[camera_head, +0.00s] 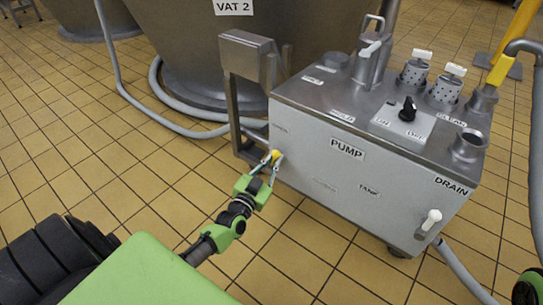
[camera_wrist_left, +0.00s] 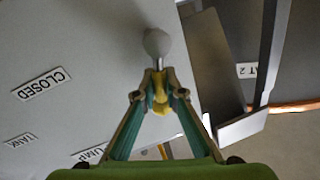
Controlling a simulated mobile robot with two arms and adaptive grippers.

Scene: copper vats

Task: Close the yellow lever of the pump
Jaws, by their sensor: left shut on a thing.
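The pump (camera_head: 300,160) is a grey metal box with a label PUMP on its front. The fingers hide part of the lever. A CLOSED label (camera_wrist_left: 41,84) is on the panel to the left in that view.
A black knob (camera_head: 408,108) and several white-handled valves stand on the pump top. A white drain handle (camera_head: 429,220) sticks out at the lower right. A grey hose (camera_head: 463,275) lies beside it. VAT 2 (camera_head: 215,50) stands behind. Tiled floor is free at the left.

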